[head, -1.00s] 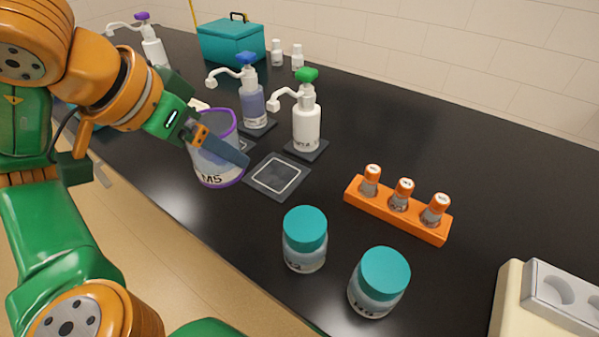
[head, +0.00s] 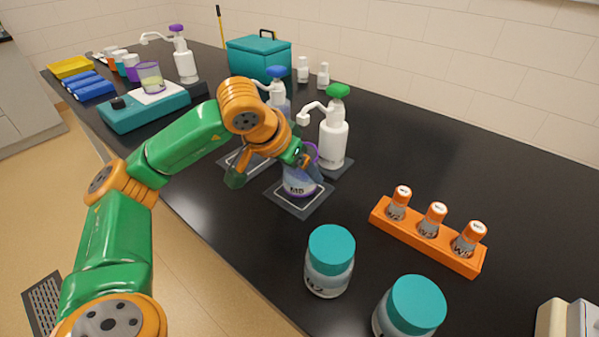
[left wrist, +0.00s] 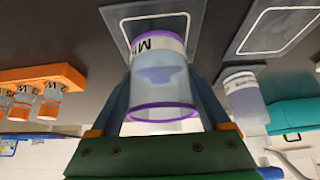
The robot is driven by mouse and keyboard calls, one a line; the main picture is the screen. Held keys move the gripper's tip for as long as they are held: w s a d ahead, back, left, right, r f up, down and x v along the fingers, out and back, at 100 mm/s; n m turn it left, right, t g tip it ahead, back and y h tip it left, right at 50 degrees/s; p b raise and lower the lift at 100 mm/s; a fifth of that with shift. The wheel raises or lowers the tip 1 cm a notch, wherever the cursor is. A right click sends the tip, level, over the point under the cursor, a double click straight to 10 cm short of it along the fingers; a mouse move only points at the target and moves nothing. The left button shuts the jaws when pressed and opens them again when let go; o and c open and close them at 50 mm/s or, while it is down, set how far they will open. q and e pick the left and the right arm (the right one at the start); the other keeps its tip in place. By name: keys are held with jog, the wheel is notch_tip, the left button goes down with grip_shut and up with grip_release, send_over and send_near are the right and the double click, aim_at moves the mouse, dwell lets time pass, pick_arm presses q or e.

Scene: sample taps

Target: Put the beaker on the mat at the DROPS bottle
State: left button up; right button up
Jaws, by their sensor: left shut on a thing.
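The beaker (head: 299,187) is clear with a purple rim and an "M5" label. My left gripper (head: 308,170) is shut on it, with one finger on each side, as the left wrist view shows for the beaker (left wrist: 160,75). The beaker is upright at the mat (head: 303,214) in front of the green-topped pump bottle (head: 334,143). I cannot tell whether its base touches the mat. That bottle's label is too small to read, so I cannot confirm that it says DROPS. My right gripper is out of view.
A blue-topped pump bottle (head: 276,88) stands to the left, partly hidden by my arm. An orange rack (head: 425,240) with three vials is at the right. Two teal-lidded jars (head: 330,262) (head: 409,308) stand in front.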

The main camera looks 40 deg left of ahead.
pick_arm(q)
jog(key=shift+f, duration=0.5)
jog(key=shift+f, duration=0.2)
jog(key=o, duration=1.5)
jog(key=shift+s+r, duration=0.15)
jog(key=shift+r, duration=0.4)
jog(key=p+v, duration=0.1)
jog(key=v, duration=1)
jog(key=shift+s+r+p, duration=0.15)
jog(key=shift+p, duration=0.25)
jog(key=shift+a, duration=0.1)
